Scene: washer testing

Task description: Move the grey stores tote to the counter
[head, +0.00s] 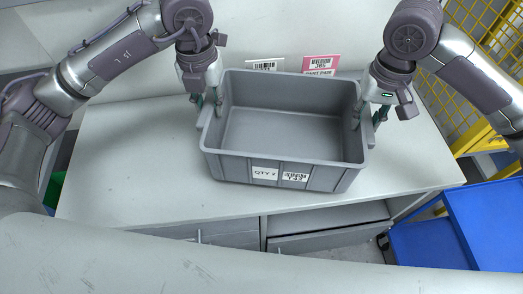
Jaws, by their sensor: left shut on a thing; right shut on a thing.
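The grey stores tote (280,171) is an empty open box with a "QTY 2" label and a barcode label on its near wall. It is over the pale counter (120,180); I cannot tell whether its base touches the surface. My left gripper (208,108) is shut on the tote's left rim. My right gripper (368,120) is shut on its right rim. The fingertips are partly hidden at the tote's side walls.
White (264,65) and pink (320,66) label cards stand behind the tote. Drawers (325,240) lie below the counter's front edge. A blue cart (470,230) and yellow mesh fencing (490,30) are at the right. The counter is clear left of the tote.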

